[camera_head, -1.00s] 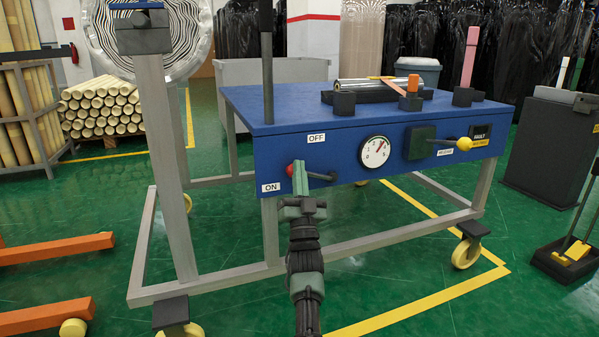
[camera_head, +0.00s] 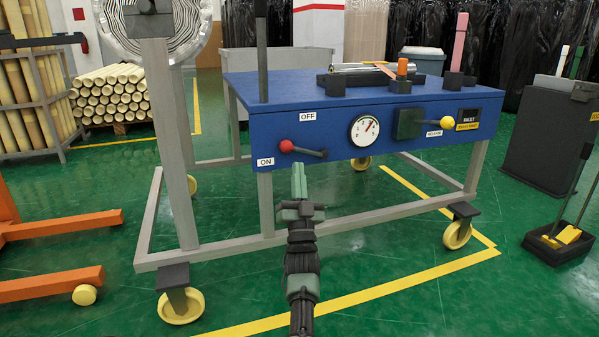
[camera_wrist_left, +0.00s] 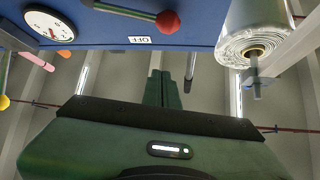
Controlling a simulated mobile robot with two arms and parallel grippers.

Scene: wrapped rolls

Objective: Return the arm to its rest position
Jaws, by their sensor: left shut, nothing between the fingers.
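My left gripper (camera_head: 299,182) is in the middle of the head view, in front of the blue machine table (camera_head: 300,88). Its green fingers are together with nothing between them, and they are apart from the machine. The red-knobbed lever (camera_head: 286,146) on the front panel is just above and left of the fingertips, near the ON and OFF labels. In the left wrist view the shut fingers (camera_wrist_left: 162,90) show, with the red knob (camera_wrist_left: 167,21) at the top. My right gripper is not in view.
A dial gauge (camera_head: 365,130) and a yellow-knobbed lever (camera_head: 447,122) are on the panel. Grey legs and yellow casters (camera_head: 457,234) support the table. Orange bars (camera_head: 55,284) lie at the left, and a dark tray (camera_head: 558,245) is at the right. Green floor in front is open.

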